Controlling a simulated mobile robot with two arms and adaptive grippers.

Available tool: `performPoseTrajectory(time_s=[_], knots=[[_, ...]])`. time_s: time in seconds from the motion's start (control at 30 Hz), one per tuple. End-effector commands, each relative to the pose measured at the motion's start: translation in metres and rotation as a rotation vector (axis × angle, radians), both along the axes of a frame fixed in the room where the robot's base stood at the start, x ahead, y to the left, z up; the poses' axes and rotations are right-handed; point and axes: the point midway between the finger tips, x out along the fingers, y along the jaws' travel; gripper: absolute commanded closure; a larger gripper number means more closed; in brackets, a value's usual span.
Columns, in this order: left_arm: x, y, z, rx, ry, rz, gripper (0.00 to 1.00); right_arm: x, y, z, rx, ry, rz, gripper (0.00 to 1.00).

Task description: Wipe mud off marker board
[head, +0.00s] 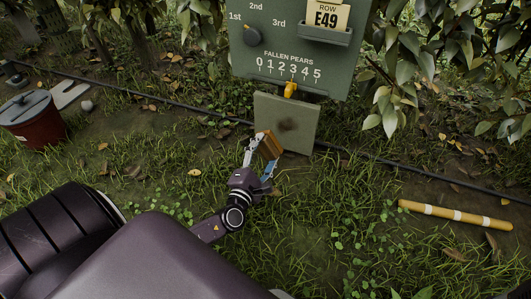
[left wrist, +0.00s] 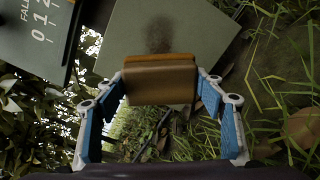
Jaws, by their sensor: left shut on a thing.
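The marker board (head: 302,112) is a grey-green panel below the larger dark green sign. A dark brown mud smudge (head: 288,124) is on its face, and it also shows in the left wrist view (left wrist: 159,36). My left gripper (head: 262,159) is shut on an orange-brown block-like wiper (head: 269,145), which is in front of the board's lower left part. In the left wrist view the wiper (left wrist: 160,80) sits between the blue-padded fingers and overlaps the board's edge in the picture. I cannot tell whether it touches the board. My right gripper is not in view.
The green sign (head: 290,45) carries a dark knob (head: 252,36), a yellow slider (head: 290,89) and a row card E49 (head: 326,16). A yellow pole with white bands (head: 455,215) lies on the grass at right. A lidded red bucket (head: 30,118) stands at left. A dark hose (head: 400,168) crosses the ground.

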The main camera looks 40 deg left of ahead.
Motion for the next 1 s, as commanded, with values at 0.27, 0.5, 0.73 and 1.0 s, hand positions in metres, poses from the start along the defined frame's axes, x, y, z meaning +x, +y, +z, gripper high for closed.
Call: performPoseTrajectory(time_s=[0.27,0.5,0.73,1.0], knots=[[0.029,0.007,0.000,0.000,-0.002,0.000,0.76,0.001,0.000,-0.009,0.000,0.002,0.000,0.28],[0.047,0.011,0.000,-0.001,-0.002,0.000,0.76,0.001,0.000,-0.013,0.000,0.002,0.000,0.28],[0.051,0.012,0.001,-0.001,0.000,0.000,0.76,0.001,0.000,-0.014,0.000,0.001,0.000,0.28],[0.050,0.012,0.001,-0.001,-0.001,-0.001,0.76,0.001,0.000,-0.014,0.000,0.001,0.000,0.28]])
